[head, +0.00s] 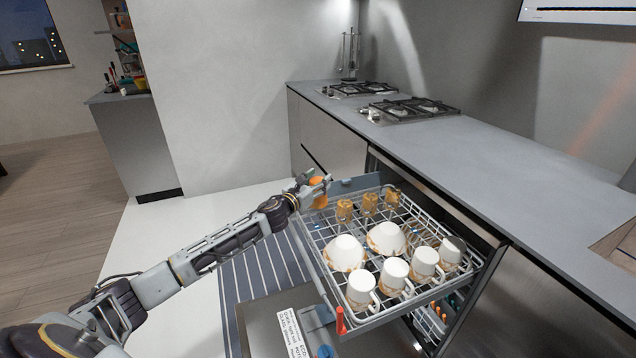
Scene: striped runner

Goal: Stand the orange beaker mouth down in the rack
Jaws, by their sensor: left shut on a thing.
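The orange beaker (319,198) is at the far left corner of the rack, held by my left gripper (318,187). The gripper's fingers are shut on it and cover part of it, so which way its mouth faces is hard to tell. The rack (317,247) is a pulled-out wire dishwasher rack. The beaker appears at or just above the rack's back left area; whether it touches the wires cannot be told. My right gripper is not in view.
Several amber glasses (370,203) stand right of the beaker. White bowls (343,253) and white mugs (395,273) fill the middle and front. The countertop (480,160) borders the rack on the right. A striped runner (262,273) lies on the floor.

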